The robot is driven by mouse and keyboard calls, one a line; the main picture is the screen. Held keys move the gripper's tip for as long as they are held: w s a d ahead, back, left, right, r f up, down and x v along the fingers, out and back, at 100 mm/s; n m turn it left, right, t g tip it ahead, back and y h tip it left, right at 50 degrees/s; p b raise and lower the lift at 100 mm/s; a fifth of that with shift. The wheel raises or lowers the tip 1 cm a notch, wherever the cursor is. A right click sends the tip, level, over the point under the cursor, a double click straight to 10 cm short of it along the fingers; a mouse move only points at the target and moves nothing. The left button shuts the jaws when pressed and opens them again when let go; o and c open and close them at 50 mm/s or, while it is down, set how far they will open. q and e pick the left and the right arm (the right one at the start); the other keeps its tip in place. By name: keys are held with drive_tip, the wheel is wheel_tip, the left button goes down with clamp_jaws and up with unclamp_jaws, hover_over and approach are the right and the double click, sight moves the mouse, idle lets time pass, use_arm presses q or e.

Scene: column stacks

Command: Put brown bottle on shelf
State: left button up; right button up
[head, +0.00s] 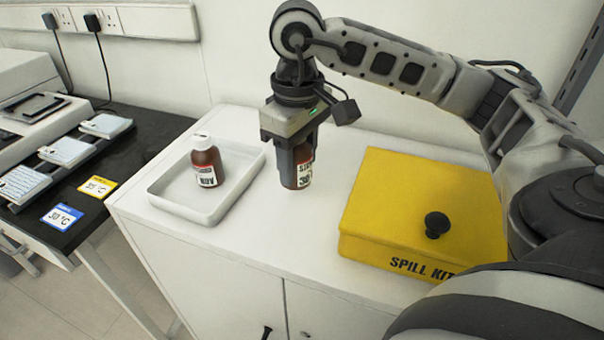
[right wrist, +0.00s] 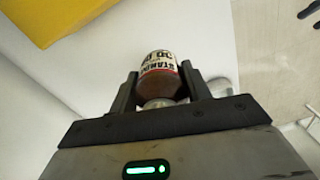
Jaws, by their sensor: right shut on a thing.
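A brown bottle (head: 304,172) with a white label is between the fingers of my right gripper (head: 296,160), above or on the white cabinet top; I cannot tell if its base touches. My right gripper is shut on it, pointing down. The right wrist view shows the same bottle (right wrist: 160,75) between both fingers, its label lettering partly readable. A second brown bottle (head: 207,163) with a white cap and label stands upright in a white tray (head: 208,215) to the left. No shelf is clearly seen. My left gripper is not in view.
A yellow spill kit box (head: 400,200) with a black knob takes up the right of the white cabinet top (head: 285,235). A dark bench (head: 130,150) at the left carries white pads and blue and yellow temperature cards. The wall is close behind.

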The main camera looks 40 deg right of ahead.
sight(301, 177)
drive_tip(key=shift+w+d+f, duration=0.25)
drive_tip(key=shift+d+f, duration=0.15)
drive_tip(key=shift+f, duration=0.15)
drive_tip(key=shift+w+d+f, duration=0.25)
drive_tip(key=shift+d+f, duration=0.1)
drive_tip(key=shift+f, duration=0.15)
wheel_tip(301, 177, down, 3)
drive_tip(key=shift+w+d+f, duration=0.1)
drive_tip(key=shift+d, duration=0.05)
drive_tip(key=shift+f, duration=0.15)
drive_tip(key=shift+f, duration=0.25)
drive_tip(key=o, duration=1.1)
drive_tip(key=shift+r, duration=0.1)
